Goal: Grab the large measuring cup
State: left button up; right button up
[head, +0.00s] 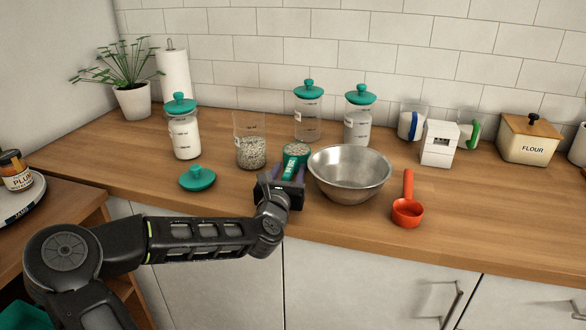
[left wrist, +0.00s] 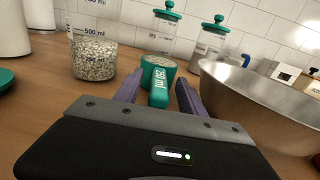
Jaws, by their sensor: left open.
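The large measuring cup (head: 297,151) is green, with a "250 ml" label on its handle, and seems full of pale speckled grains. It stands on the wooden counter just left of the steel bowl. It also shows in the left wrist view (left wrist: 158,78), its handle pointing toward me. My left gripper (head: 284,178) is open, its purple fingers on either side of the handle. In the left wrist view, the left gripper (left wrist: 159,90) shows a gap beside the handle; contact cannot be told. My right gripper is not in view.
The steel bowl (head: 349,173) stands close on the right of my gripper. A clear beaker of grains (head: 250,146) stands behind left, near a loose green lid (head: 197,178). An orange measuring cup (head: 407,212) lies farther right. Lidded jars (head: 308,112) stand behind. The counter's front left is clear.

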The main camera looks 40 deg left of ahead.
aim_at(294, 158)
pick_arm(q)
jog(key=shift+x, duration=1.55)
grip_shut()
dwell(0.5)
